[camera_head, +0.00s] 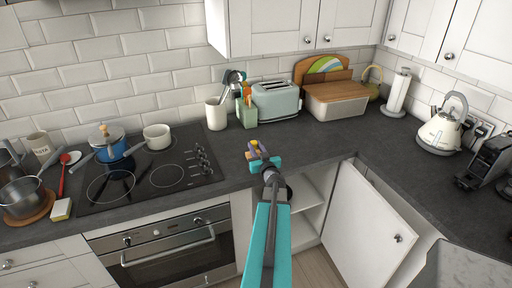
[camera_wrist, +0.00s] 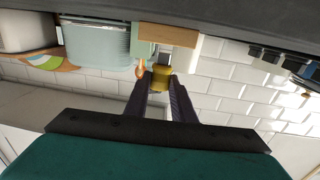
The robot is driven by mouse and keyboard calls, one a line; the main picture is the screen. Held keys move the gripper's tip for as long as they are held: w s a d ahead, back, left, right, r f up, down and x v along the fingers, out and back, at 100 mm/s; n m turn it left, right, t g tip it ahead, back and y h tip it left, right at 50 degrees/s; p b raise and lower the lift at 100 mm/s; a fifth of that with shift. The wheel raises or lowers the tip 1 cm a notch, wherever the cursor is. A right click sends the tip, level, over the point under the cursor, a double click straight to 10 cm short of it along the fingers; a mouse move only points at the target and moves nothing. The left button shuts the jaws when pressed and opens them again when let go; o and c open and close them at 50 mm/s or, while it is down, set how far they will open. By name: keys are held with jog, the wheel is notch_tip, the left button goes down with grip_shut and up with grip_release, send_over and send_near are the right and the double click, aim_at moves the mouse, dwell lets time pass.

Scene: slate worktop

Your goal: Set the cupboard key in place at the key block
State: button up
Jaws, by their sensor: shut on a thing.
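My gripper (camera_wrist: 160,84) is shut on a small brass-yellow thing (camera_wrist: 162,74), which I take to be the cupboard key; its shape is mostly hidden between the fingertips. In the head view my gripper (camera_head: 258,154) is over the front part of the worktop, near the edge above the open cupboard. A tan wooden block (camera_wrist: 168,36), perhaps the key block, shows just beyond the fingertips in the upside-down wrist view. The held thing appears close to it, but I cannot tell whether they touch. I cannot clearly make the block out in the head view.
A pale green holder (camera_head: 247,113), a toaster (camera_head: 276,101) and a wood-lidded bread box (camera_head: 336,100) stand behind. A utensil crock (camera_head: 216,114) and the hob (camera_head: 150,178) are to the left. The cupboard door (camera_head: 362,222) hangs open below.

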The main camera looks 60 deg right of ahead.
jog(key=shift+f+b, duration=0.9)
jog(key=shift+f, duration=0.6)
jog(key=o, duration=1.1)
